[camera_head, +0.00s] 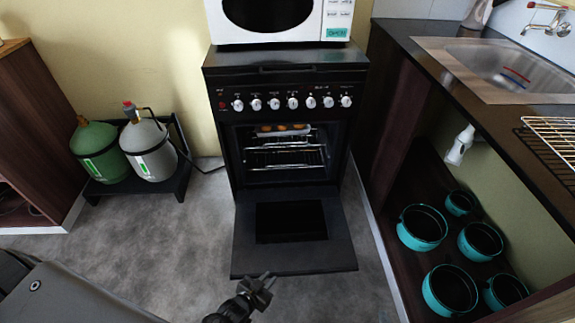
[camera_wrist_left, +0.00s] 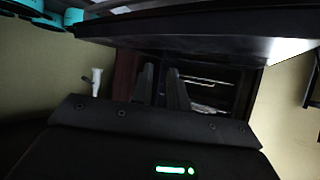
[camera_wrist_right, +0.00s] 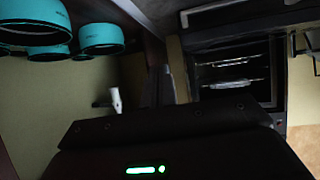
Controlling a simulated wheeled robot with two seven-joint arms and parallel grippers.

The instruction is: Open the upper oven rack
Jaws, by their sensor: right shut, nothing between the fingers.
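The oven (camera_head: 225,150) stands with its door (camera_head: 335,240) swung down flat. Inside, a tray with brown-orange food (camera_head: 283,130) sits near the top. The upper wire rack (camera_head: 284,148) shows just below it, with another rack (camera_head: 285,168) lower. The racks look pushed in. My left gripper (camera_head: 262,284) is open and empty at the front edge of the lowered door, well short of the racks; its fingers also show in the left wrist view (camera_wrist_left: 160,85). My right gripper (camera_wrist_right: 164,82) is shut and empty; I cannot make it out in the head view.
A white microwave (camera_head: 285,18) stands on the oven. Gas bottles (camera_head: 150,150) sit on a stand at left. At right are a counter (camera_head: 450,75) with a sink (camera_head: 500,65) and several teal pots (camera_head: 422,228) below. The floor (camera_head: 140,240) left of the door is clear.

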